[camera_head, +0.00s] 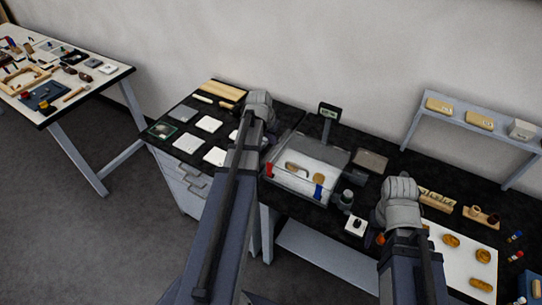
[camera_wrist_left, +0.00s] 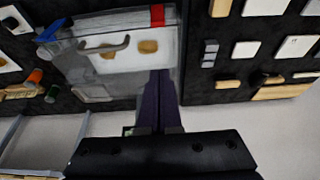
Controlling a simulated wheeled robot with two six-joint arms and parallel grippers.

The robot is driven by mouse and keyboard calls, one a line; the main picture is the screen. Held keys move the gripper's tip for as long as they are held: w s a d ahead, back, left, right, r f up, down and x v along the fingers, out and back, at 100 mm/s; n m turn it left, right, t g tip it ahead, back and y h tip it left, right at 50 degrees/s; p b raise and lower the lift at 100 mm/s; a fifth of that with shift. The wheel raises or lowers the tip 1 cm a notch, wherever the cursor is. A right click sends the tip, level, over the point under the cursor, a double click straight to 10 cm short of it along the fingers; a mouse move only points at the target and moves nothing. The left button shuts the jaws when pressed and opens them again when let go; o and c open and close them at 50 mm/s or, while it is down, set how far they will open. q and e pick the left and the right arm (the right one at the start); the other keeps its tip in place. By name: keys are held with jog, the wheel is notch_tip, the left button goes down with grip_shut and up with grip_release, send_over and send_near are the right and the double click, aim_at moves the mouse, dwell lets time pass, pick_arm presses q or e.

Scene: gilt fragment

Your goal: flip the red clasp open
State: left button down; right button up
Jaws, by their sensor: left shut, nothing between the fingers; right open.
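The red clasp (camera_head: 268,170) is on the left part of the front edge of a clear case (camera_head: 335,158). In the left wrist view the red clasp (camera_wrist_left: 157,15) is near the top, on the case's edge; I cannot tell its angle. A blue clasp (camera_head: 319,190) is at the case's other front corner. A curved handle (camera_wrist_left: 104,46) and gilt pieces (camera_wrist_left: 148,47) show at the case. My left gripper (camera_head: 258,103) is shut and empty beside the case; its dark fingers (camera_wrist_left: 160,78) appear apart from the clasp. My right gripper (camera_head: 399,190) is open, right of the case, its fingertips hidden.
White tiles (camera_head: 208,124) and wooden strips (camera_head: 222,91) lie left of my left gripper on the black bench. A small display (camera_head: 328,111) stands behind the case. A dark cylinder (camera_head: 346,198) stands at its right. A raised shelf (camera_head: 470,126) is at the back right.

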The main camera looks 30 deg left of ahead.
aim_at(270, 168)
pick_arm(q)
jog(key=shift+f, duration=0.15)
jog(key=b+x, duration=1)
jog(key=shift+f, duration=0.1)
jog(key=s, duration=0.4)
jog(key=shift+s+r+p, duration=0.1)
jog(key=shift+r+p, duration=0.25)
jog(key=shift+f, duration=0.1)
